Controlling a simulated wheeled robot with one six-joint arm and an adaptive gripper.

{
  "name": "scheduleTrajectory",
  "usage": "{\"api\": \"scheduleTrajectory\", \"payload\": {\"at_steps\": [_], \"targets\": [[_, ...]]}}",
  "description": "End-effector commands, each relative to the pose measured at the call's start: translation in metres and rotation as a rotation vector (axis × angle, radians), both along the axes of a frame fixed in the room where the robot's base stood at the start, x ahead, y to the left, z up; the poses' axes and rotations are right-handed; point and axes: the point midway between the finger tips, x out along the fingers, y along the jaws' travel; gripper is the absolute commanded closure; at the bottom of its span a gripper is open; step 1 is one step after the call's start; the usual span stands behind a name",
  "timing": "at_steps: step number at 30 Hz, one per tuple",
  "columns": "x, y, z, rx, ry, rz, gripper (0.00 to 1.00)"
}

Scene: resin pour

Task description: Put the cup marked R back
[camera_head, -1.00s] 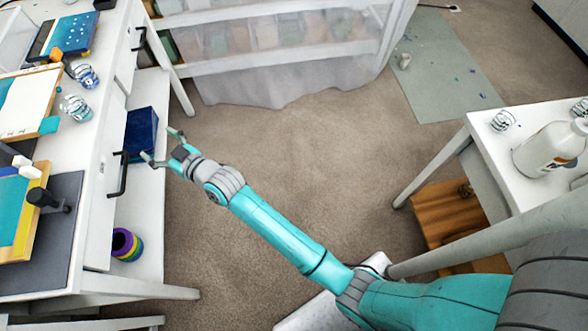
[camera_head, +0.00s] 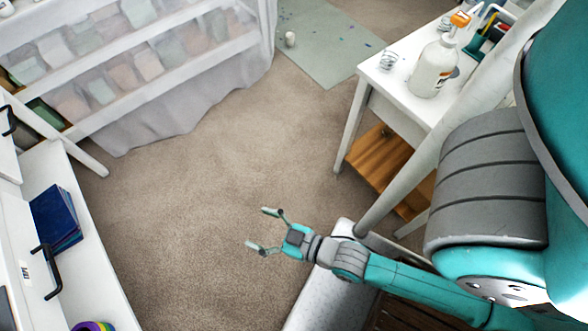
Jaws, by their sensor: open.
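My gripper (camera_head: 260,229) is open and empty above the bare carpet, in the lower middle of the head view. A small clear cup with dark bands (camera_head: 388,61) stands at the left corner of the white side table (camera_head: 375,78). A small whitish cup-like object (camera_head: 290,39) is on the grey-green floor mat (camera_head: 328,62) at the back. I cannot read an R on either one. My gripper is well apart from both.
A wooden box (camera_head: 378,160) is below. A plastic-covered shelf (camera_head: 150,70) fills the back left. Blue books (camera_head: 55,218) lie on the left desk's lower shelf. Open carpet lies between.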

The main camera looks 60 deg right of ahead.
Motion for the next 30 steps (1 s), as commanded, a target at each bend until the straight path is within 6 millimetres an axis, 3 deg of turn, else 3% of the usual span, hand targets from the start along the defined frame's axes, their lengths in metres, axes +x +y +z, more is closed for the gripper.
{"api": "scheduleTrajectory", "payload": {"at_steps": [1,6,12,18,30], "targets": [[-0.020,-0.006,0.006,-0.003,0.013,-0.014,0.19],[-0.074,-0.019,0.033,-0.008,0.037,-0.054,0.19],[-0.119,-0.028,0.068,-0.011,0.059,-0.092,0.19],[-0.139,-0.030,0.089,-0.012,0.068,-0.109,0.19],[-0.141,-0.030,0.092,-0.011,0.069,-0.111,0.19]]}}
